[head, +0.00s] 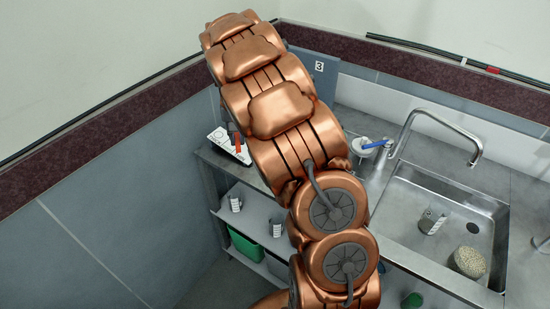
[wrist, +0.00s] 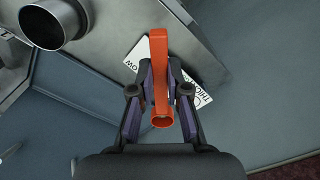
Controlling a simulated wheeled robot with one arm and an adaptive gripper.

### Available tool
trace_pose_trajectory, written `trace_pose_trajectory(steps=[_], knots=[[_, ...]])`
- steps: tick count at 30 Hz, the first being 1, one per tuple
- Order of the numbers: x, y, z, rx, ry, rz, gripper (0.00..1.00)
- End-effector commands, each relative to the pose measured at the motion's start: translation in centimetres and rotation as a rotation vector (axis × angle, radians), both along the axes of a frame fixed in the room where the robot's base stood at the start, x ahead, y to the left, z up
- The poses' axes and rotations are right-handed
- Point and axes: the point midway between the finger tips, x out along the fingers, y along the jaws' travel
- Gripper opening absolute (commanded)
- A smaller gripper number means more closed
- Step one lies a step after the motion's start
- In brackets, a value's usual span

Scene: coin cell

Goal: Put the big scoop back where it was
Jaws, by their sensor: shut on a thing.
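My gripper (wrist: 160,88) is shut on an orange bar-shaped handle (wrist: 159,60), which stands out between the fingers in the wrist view. I take it for the scoop's handle; no scoop bowl can be made out. In the head view the orange piece (head: 238,143) shows at the left edge of my arm, above the left end of the metal counter. The arm hides most of the gripper there. A white card with dark print (wrist: 204,97) lies behind the handle in the wrist view and also shows in the head view (head: 220,138).
An open metal cylinder (wrist: 55,22) is at the wrist view's upper left. A blue-handled tool (head: 376,143) is by the tap (head: 440,120). The sink (head: 410,240) holds a striped cylinder and a round, rough tan thing (head: 468,262). A green bin (head: 245,246) sits below the counter.

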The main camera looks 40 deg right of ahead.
Motion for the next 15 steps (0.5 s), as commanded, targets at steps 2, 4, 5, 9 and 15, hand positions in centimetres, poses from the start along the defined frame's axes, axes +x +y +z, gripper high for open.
trace_pose_trajectory(steps=[2,4,5,9,15], knots=[[-0.1,-2.2,-0.4,-0.003,-0.004,-0.061,0.0],[-0.3,-3.8,-0.4,-0.003,-0.004,-0.112,0.0],[-0.5,-4.5,-0.5,-0.002,-0.003,-0.134,0.0],[-1.0,-7.5,-0.3,-0.003,-0.004,-0.23,0.0],[-2.0,-10.6,-0.3,-0.003,0.0,-0.331,0.0]])
